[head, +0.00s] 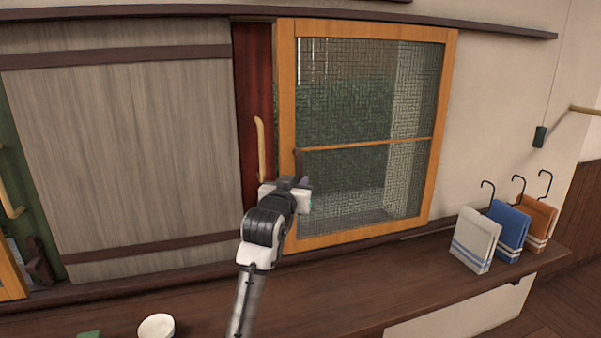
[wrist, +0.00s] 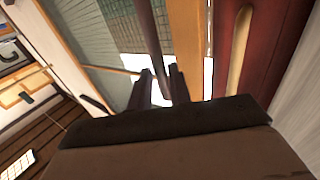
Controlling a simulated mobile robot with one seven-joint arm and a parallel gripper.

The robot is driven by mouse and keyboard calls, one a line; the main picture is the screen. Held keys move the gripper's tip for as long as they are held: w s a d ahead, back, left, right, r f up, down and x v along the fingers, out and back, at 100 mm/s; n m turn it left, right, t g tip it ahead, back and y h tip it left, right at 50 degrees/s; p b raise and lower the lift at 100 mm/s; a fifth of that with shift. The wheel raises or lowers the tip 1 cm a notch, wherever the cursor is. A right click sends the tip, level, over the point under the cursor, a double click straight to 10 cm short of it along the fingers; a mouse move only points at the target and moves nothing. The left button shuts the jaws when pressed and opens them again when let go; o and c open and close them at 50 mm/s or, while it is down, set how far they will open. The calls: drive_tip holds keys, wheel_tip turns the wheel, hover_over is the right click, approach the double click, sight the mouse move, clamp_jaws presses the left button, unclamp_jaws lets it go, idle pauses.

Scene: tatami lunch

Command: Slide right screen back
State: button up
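The right screen (head: 288,95) is an orange wooden frame with mesh panes, set in the wall right of a dark red panel. A dark upright handle (head: 298,160) stands on its left stile. My gripper (head: 300,182) is at the lower part of this handle. In the wrist view the dark bar of the handle (wrist: 148,30) runs down between my two fingers (wrist: 160,85), one on each side. A thin gap seems to show beside the bar, so the fingers look open around it. The lower end of the handle is hidden by my gripper in the head view.
A tan handle (head: 260,150) is on the dark red panel (head: 252,60), close left of my gripper. A grey wooden panel (head: 130,150) is farther left.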

sight(299, 179)
drive_tip(key=shift+p+x, duration=0.35)
drive_tip(key=shift+x, duration=1.35)
clamp_jaws()
